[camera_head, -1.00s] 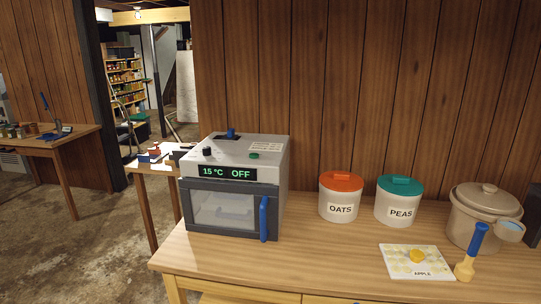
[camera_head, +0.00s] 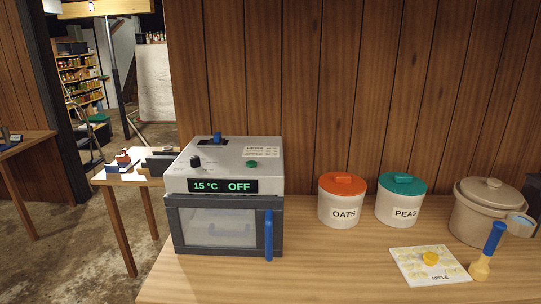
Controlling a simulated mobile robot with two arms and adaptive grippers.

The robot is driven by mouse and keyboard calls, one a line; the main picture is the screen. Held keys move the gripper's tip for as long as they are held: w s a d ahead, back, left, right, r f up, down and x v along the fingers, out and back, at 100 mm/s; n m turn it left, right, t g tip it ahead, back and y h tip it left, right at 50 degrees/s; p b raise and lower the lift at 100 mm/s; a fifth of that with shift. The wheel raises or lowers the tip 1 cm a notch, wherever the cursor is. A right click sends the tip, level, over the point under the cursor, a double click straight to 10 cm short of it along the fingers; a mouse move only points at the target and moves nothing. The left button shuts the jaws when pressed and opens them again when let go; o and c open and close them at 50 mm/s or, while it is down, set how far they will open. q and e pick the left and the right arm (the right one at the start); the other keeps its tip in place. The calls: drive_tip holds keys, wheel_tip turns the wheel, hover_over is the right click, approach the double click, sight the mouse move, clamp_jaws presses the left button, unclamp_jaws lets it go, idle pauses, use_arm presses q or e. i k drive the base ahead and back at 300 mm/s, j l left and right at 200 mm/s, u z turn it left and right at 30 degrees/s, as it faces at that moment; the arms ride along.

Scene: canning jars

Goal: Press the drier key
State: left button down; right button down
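The drier (camera_head: 228,193) is a grey box with a dark front on the left part of the wooden table. Its display (camera_head: 222,186) reads 15 °C and OFF in green. On its top are a green key (camera_head: 252,163), a black knob (camera_head: 195,161), a blue lever (camera_head: 217,138) and a printed label (camera_head: 262,151). Its windowed door (camera_head: 217,227) is shut, with a blue upright handle (camera_head: 268,235) at the right. Neither of my grippers shows in the view.
A jar marked OATS (camera_head: 342,203), a jar marked PEAS (camera_head: 400,203) and a beige lidded pot (camera_head: 482,215) stand right of the drier. An APPLE card (camera_head: 420,277) and a blue-and-yellow tool (camera_head: 489,250) lie in front. Bare tabletop (camera_head: 335,262) lies between. A smaller table (camera_head: 125,178) stands behind left.

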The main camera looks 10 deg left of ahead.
sight(251, 163)
drive_tip(key=i+j, duration=0.15)
drive_tip(key=j, duration=0.4)
drive_tip(key=i+j+z, duration=0.15)
drive_tip(key=j, duration=0.4)
drive_tip(key=i+j, duration=0.1)
drive_tip(key=j, duration=0.5)
drive_tip(key=i+j+z, duration=0.1)
drive_tip(key=j, duration=0.45)
drive_tip(key=i+j, duration=0.15)
drive_tip(key=j, duration=0.45)
drive_tip(key=l+z, duration=0.05)
